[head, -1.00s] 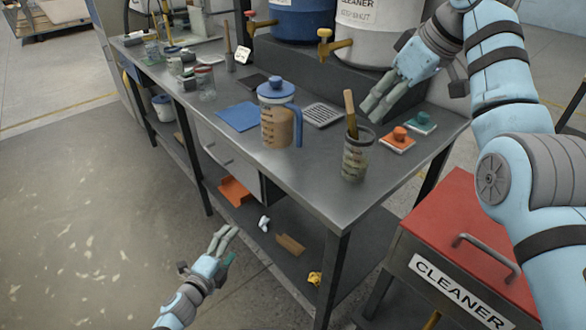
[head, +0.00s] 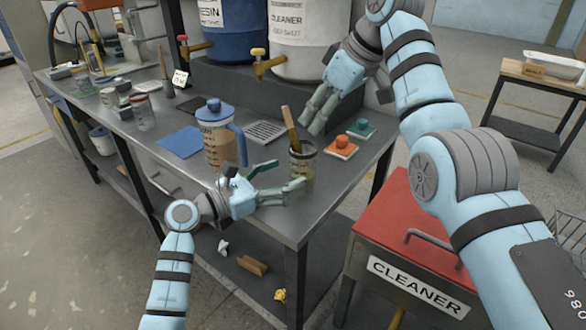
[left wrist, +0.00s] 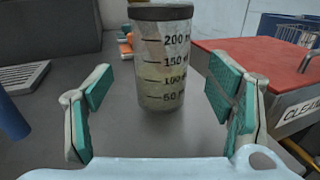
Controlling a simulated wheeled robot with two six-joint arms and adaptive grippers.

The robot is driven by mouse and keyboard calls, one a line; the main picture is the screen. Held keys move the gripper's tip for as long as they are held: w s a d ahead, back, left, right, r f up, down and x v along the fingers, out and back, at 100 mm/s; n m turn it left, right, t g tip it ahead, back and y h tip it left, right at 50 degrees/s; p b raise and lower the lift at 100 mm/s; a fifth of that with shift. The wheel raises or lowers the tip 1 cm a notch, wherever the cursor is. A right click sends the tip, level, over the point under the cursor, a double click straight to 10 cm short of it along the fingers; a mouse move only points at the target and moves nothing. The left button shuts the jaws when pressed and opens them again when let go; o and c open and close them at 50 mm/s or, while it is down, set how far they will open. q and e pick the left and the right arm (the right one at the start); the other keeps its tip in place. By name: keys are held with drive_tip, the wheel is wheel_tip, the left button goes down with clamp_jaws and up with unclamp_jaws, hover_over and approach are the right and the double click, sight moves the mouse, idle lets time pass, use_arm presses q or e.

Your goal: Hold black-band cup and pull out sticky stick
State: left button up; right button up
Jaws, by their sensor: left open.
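The black-band cup (head: 303,172) is a clear measuring cup with a dark rim, standing upright near the table's front right edge. In the left wrist view the cup (left wrist: 163,65) shows its volume marks and sits ahead, between the spread fingers and untouched. A brown stick (head: 290,126) leans out of the cup's top; its lower end is hard to make out. My left gripper (head: 288,176) is open and empty just left of the cup. My right gripper (head: 312,118) is above and right of the stick, apart from it; its finger gap is unclear.
A blue-lidded pitcher (head: 216,148) stands left of the cup. A grey grille (head: 265,132) lies behind. The red cleaner box (head: 400,215) stands beyond the table's right edge.

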sight(304, 167)
use_arm(q)
drive_tip(key=x, duration=0.6)
drive_tip(key=shift+a, duration=0.1)
drive_tip(key=shift+c, duration=0.2)
